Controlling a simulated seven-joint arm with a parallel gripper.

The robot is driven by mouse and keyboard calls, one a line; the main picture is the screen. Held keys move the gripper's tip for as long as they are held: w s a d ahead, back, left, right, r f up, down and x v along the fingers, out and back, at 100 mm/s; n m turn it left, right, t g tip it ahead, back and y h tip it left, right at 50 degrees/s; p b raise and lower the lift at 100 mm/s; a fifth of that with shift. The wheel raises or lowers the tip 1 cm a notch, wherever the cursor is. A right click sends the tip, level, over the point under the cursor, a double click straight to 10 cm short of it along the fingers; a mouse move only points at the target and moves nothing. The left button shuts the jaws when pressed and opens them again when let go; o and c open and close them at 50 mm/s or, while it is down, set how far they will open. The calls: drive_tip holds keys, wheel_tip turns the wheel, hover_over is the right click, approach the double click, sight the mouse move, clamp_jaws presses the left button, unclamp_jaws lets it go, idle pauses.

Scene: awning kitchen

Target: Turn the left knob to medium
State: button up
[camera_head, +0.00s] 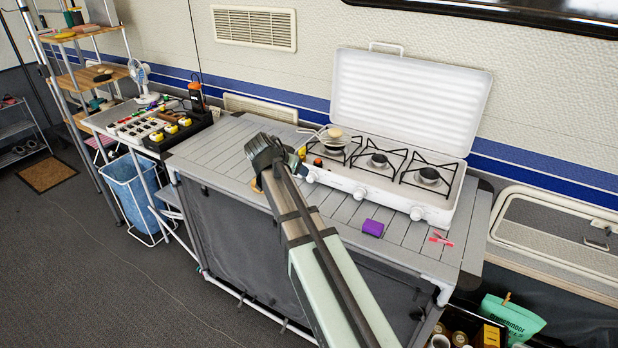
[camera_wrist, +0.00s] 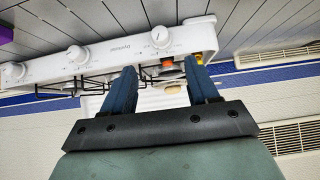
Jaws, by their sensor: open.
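The white three-burner stove (camera_head: 390,193) stands on the grey slatted table with its lid raised. Its left knob (camera_head: 312,176) is at the left end of the front panel, just right of my gripper (camera_head: 297,163). The wrist view shows the stove upside down, so the left knob (camera_wrist: 161,37) is the rightmost one there. My gripper (camera_wrist: 162,68) is open and empty. Its two blue fingers stand on either side of the knob's line but short of it, and no contact shows. The knob's pointer is too small to read surely. The middle knob (camera_wrist: 77,53) and right knob (camera_wrist: 14,70) are clear.
A small pan-like item (camera_head: 333,133) sits at the left burner. A purple block (camera_head: 372,228) and pink item (camera_head: 440,239) lie on the table before the stove. The raised lid (camera_head: 410,100) and wall stand behind. Table slats in front are mostly free.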

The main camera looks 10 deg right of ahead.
sight(309, 176)
drive_tip(key=x, duration=1.3)
drive_tip(key=shift+a, duration=0.1)
drive_tip(key=c, duration=0.8)
drive_tip(key=shift+w, duration=0.1)
drive_tip(key=shift+w+a+n+g+h, duration=0.2)
drive_tip(key=shift+n+g+h, duration=0.5)
drive_tip(key=shift+g+h, duration=0.25)
drive_tip(key=shift+w+a+f+n+g+h, duration=0.1)
drive_tip(key=shift+f+n+g+h, duration=0.05)
drive_tip(key=shift+n+g+h, duration=0.95)
drive_tip(key=shift+h, duration=0.35)
